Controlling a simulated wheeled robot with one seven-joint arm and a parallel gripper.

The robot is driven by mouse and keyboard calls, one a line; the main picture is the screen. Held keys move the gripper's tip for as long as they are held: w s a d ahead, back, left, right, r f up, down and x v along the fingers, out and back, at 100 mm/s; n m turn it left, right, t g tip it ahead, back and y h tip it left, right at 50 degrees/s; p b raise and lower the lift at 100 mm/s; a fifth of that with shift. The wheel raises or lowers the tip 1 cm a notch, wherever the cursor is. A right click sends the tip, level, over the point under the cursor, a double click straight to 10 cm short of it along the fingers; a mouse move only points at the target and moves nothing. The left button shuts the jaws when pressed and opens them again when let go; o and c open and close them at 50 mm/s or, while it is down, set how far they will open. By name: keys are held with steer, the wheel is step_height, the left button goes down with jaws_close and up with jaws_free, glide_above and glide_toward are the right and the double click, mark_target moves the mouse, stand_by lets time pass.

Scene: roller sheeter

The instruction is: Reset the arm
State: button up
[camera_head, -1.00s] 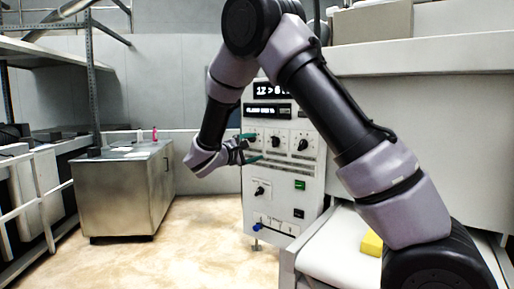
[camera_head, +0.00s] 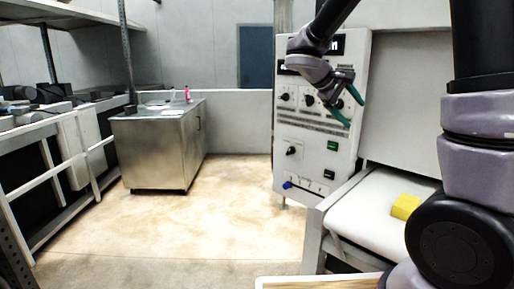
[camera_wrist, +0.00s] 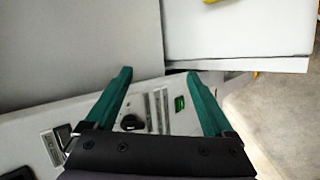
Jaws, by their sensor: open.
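My gripper (camera_head: 346,106) has two green fingers spread apart with nothing between them. In the head view it is in front of the control panel (camera_head: 287,143), over its knobs. In the wrist view the open gripper (camera_wrist: 160,78) shows from above, with the panel face (camera_wrist: 172,88), a black knob and a green switch seen between and beside the fingers. My arm is bent, its forearm coming in from the top of the head view and its lower links standing at the right.
A white conveyor bed (camera_head: 365,215) with a yellow block (camera_head: 405,206) lies right of the panel, near my lower arm. A steel cabinet (camera_head: 155,153) stands at left, beyond open floor (camera_head: 200,220). Shelving and a white railing line the left side.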

steer(key=s+a+r+m+t+y, duration=0.1)
steer(key=s+r+m+y, duration=0.2)
steer(key=s, duration=0.6)
steer(key=s+a+r+m+t+y, duration=0.2)
steer(key=s+r+m+y, duration=0.1)
steer(key=s+m+y, duration=0.3)
steer(key=s+y, duration=0.2)
steer(key=s, duration=0.2)
steer(key=shift+a+r+t, duration=0.15)
steer(key=shift+t, duration=0.15)
